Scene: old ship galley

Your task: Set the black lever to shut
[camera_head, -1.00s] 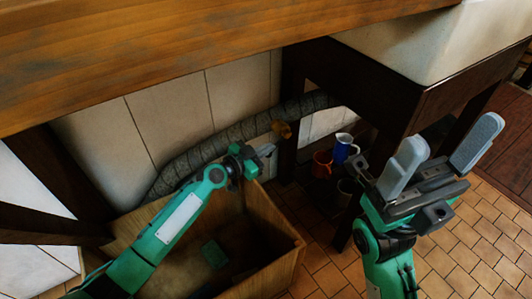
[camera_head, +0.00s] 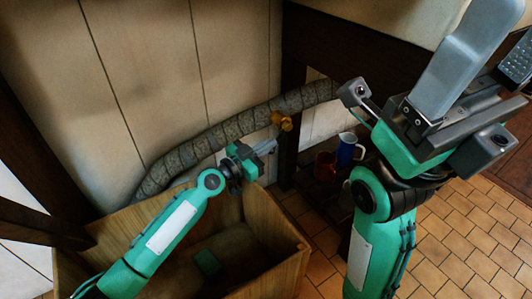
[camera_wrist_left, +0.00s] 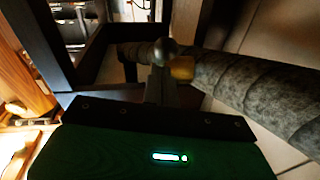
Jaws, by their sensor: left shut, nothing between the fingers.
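A yellow-orange fitting (camera_head: 281,121) sits on the wrapped pipe (camera_head: 215,137) along the wall; it also shows in the left wrist view (camera_wrist_left: 182,67). I cannot make out a clear black lever. A dark rounded knob (camera_wrist_left: 165,50) shows beside the fitting in the left wrist view, and I cannot tell if it belongs to the lever. My left gripper (camera_head: 268,146) is shut and empty, just below the fitting; whether it touches anything is unclear. Its grey fingers (camera_wrist_left: 160,86) point toward the knob. My right gripper (camera_head: 507,30) is open and empty at the upper right, near the camera.
An open wooden crate (camera_head: 285,272) stands below my left arm, with a small green block (camera_head: 207,263) inside. Tiled floor (camera_head: 450,255) is open at the right.

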